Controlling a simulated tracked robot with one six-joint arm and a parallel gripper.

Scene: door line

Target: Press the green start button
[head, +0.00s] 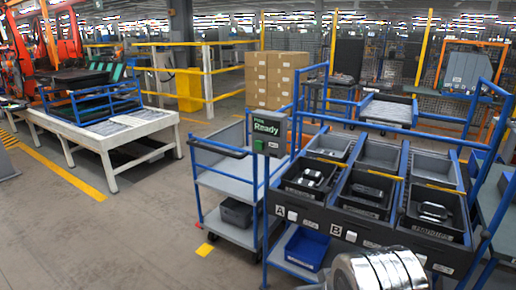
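A grey control box (268,134) is mounted at the blue frame of the carts, near the middle of the head view. Its dark screen (267,125) shows "Ready" in light green letters. Below the screen is a small round green spot (259,145) that looks like the green button, with a small pale patch to its right. These are too small to tell whether the button is pressed. A shiny silver part of my arm shows at the bottom edge, right of centre and lower than the box. My gripper is not in view.
A blue-framed rack (353,238) right of the box holds black and grey bins with metal parts, marked A and B. A two-shelf trolley (232,186) stands left of it. A white table (112,133) is at left. Open floor (110,235) lies at lower left.

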